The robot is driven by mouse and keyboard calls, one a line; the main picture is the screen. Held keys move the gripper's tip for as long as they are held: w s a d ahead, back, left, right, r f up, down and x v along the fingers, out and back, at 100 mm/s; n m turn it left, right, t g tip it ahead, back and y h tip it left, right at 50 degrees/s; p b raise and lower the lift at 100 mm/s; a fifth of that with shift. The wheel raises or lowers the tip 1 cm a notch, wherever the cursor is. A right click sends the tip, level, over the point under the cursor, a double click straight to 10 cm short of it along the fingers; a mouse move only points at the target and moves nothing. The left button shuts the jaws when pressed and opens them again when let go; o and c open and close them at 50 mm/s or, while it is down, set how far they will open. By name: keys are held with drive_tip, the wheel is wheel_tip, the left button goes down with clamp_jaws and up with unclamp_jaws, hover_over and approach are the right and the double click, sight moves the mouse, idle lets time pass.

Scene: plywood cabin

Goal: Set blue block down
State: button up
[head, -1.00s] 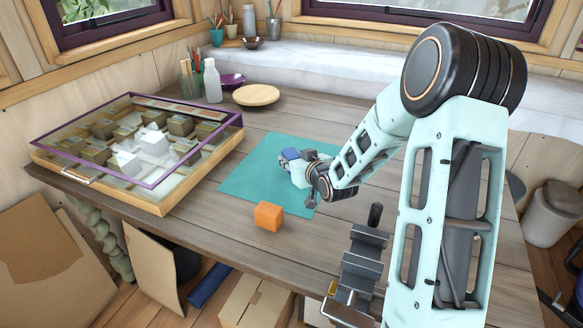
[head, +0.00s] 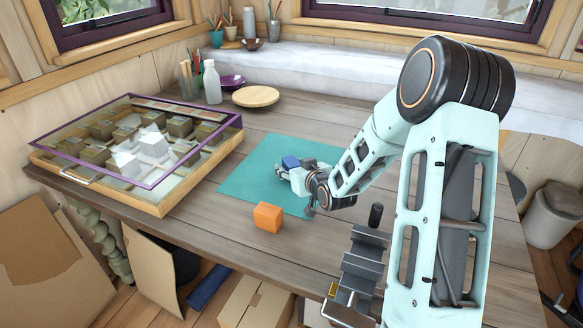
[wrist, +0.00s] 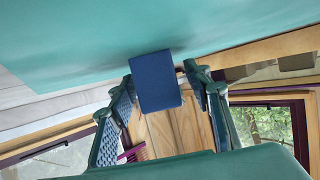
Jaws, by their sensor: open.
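The blue block (head: 290,161) is at the teal mat (head: 250,180) on the workbench, beside my gripper (head: 281,176). In the wrist view the blue block (wrist: 157,82) stands between the two fingers of my gripper (wrist: 163,85), with the teal mat (wrist: 110,45) right behind it. The fingers are spread, and a narrow gap shows on the block's right side. The block's contact with the mat is hidden. An orange block (head: 268,216) sits at the mat's front edge, clear of my gripper.
A glass-topped display case (head: 140,150) with several blocks stands on the left of the bench. A round wooden plate (head: 256,96), a white bottle (head: 212,82) and a purple bowl (head: 231,82) are at the back. The mat's left part is clear.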

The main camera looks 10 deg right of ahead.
drive_tip(key=shift+r, duration=0.25)
drive_tip(key=p+v, duration=0.1)
drive_tip(key=v, duration=1.1)
drive_tip(key=shift+p, duration=0.3)
drive_tip(key=shift+d, duration=0.1)
